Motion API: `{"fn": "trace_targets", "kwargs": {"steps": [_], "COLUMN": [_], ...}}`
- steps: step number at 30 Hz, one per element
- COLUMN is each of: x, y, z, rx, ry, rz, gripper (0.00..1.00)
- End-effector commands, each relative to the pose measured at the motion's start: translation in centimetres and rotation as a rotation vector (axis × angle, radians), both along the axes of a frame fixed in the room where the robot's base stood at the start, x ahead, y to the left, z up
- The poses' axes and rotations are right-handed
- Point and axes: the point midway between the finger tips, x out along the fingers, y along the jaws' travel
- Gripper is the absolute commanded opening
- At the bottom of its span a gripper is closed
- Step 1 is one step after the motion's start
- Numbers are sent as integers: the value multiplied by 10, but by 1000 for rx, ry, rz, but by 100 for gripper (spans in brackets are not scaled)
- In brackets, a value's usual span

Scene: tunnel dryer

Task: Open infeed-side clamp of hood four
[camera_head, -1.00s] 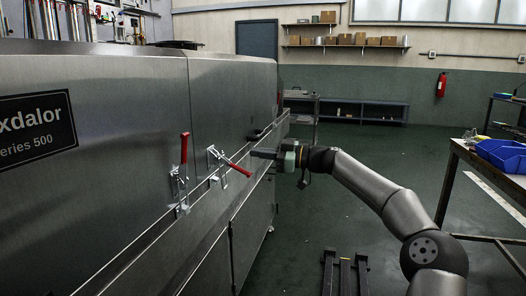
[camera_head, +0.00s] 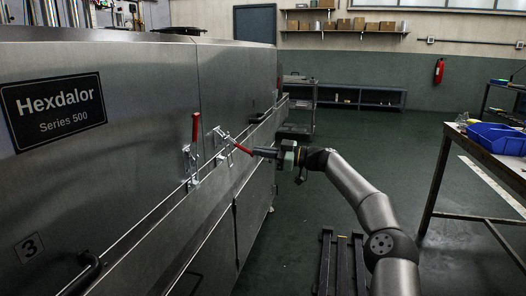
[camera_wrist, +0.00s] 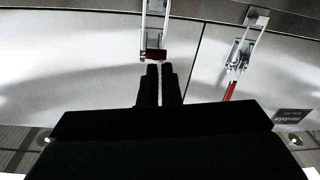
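Two toggle clamps sit on the dryer's side, either side of a vertical panel seam. In the head view, the nearer clamp (camera_head: 191,160) has its red handle standing upright. The farther clamp (camera_head: 222,141) has its red handle sticking outward and slightly down. My gripper (camera_head: 256,151) is at that handle's free end. In the wrist view, the farther clamp (camera_wrist: 155,20) shows its red handle end-on, just ahead of my fingertips (camera_wrist: 159,66). The fingers are together with only a thin slit between, not around the handle. Contact is unclear. The nearer clamp (camera_wrist: 238,52) is to the right.
The steel dryer wall (camera_head: 120,160) fills the left, with a Hexdalor sign (camera_head: 54,109) and a number 3 plate (camera_head: 29,248). A workbench with a blue bin (camera_head: 497,138) stands right. A dark floor frame (camera_head: 341,262) is low in front.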

Motion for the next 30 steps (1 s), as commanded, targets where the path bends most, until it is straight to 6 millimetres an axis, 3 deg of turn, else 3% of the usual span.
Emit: {"fn": "trace_targets", "kwargs": {"steps": [1,17,24,30], "x": [2,2,-5,-12], "y": [6,6,-12,-31], "z": [-25,-31,-59,-71], "rx": [-26,-25,-18,-6], "ry": [25,25,18,5], "rz": [10,11,13,14], "gripper": [0,0,0,0]}}
